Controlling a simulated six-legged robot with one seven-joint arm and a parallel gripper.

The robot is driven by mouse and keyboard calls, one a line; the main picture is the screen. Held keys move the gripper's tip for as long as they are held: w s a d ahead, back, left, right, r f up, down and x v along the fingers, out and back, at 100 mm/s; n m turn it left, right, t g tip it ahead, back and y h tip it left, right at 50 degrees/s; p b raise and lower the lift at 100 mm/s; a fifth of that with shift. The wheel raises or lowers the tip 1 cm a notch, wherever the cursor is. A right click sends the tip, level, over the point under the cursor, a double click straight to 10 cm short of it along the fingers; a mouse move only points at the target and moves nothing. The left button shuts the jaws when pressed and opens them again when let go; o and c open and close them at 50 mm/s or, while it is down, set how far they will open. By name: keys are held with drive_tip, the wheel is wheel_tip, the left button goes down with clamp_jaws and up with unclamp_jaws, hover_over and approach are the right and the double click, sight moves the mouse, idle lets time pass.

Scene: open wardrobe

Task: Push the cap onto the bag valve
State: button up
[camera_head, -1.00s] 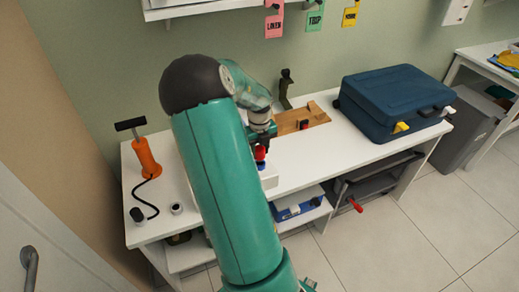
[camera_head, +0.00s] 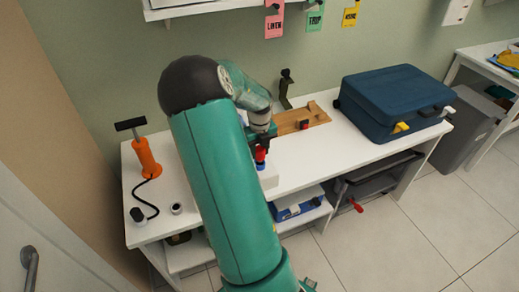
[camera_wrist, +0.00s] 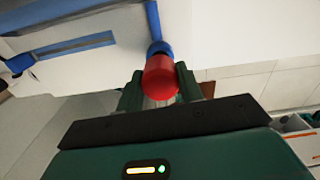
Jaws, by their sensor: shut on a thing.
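My gripper (camera_wrist: 160,88) is shut on the red cap (camera_wrist: 161,77), with one finger on each side of it. The blue valve (camera_wrist: 159,48) shows just beyond the cap's far end in the wrist view, in line with it. I cannot tell whether cap and valve touch or have a small gap. The valve seems to belong to the whitish bag (camera_wrist: 110,22) with a blue edge strip. In the head view the red cap (camera_head: 260,153) is small at my gripper (camera_head: 262,142), above the white table's front. My arm hides most of the bag there.
An orange pump (camera_head: 147,158) with a black hose stands at the table's left end. A blue case (camera_head: 396,100) stands at the right. A wooden board (camera_head: 300,118) lies at the back. The white tabletop (camera_head: 320,150) is clear between board and front edge.

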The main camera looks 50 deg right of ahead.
sight(260, 148)
drive_tip(key=shift+f, duration=1.35)
drive_tip(key=o, duration=1.2)
drive_tip(key=shift+c, duration=0.2)
drive_tip(key=shift+r, duration=0.1)
wheel_tip(260, 148, up, 14)
drive_tip(key=shift+f, duration=0.2)
